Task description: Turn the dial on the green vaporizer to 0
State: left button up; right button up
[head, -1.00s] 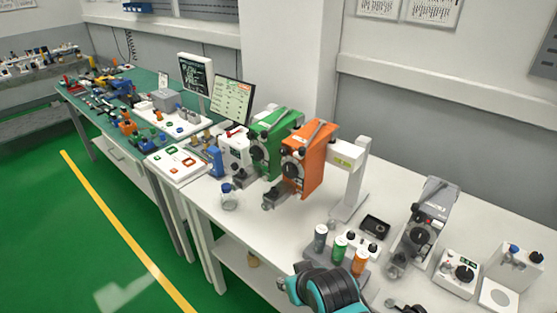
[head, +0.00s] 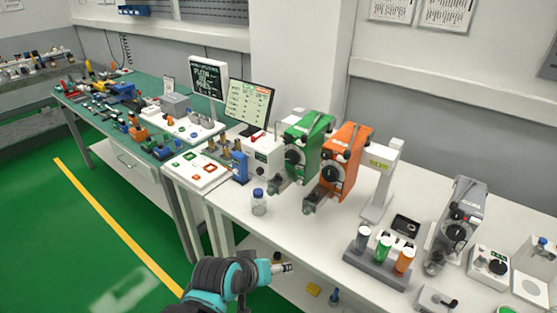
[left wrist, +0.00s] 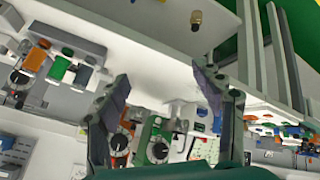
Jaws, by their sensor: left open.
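The green vaporizer (head: 310,133) stands on the white bench, left of the orange vaporizer (head: 349,152). Its round black dial (head: 293,157) faces front; the setting is too small to read. In the left wrist view the green vaporizer (left wrist: 150,128) appears tilted, with its dial (left wrist: 158,152) low in the picture, beyond my left gripper. My left gripper (left wrist: 163,78) is open and empty, apart from the dial. In the head view my left arm is low, in front of the bench edge; its fingers are not clearly seen there. My right gripper is not in view.
A small blue-capped bottle (head: 259,204) stands in front of the green vaporizer. A monitor (head: 249,106) is behind it. A rack of grey, green and orange bottles (head: 376,272) stands nearer right. The bench front between bottle and rack is clear.

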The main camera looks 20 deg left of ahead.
pick_arm(q)
jog(key=w+d+r+n+t+h, duration=0.2)
jog(key=w+d+r+n, duration=0.15)
jog(key=w+n, duration=0.45)
jog(key=n+t+h+p, duration=0.25)
jog(key=n+t, duration=0.45)
jog(key=n, duration=1.5)
send_near(290, 159)
jog(key=w, duration=0.1)
jog(key=x, duration=0.6)
jog(key=shift+w+d+f+b, duration=0.15)
jog(key=shift+d+b, duration=0.2)
jog(key=shift+b, duration=0.05)
jog(key=shift+x, duration=0.8)
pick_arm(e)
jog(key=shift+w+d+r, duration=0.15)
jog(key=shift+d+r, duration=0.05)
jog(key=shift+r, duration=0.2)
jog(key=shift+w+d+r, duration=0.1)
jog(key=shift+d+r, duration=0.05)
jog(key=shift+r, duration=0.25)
pick_arm(q)
jog(key=c, duration=1.2)
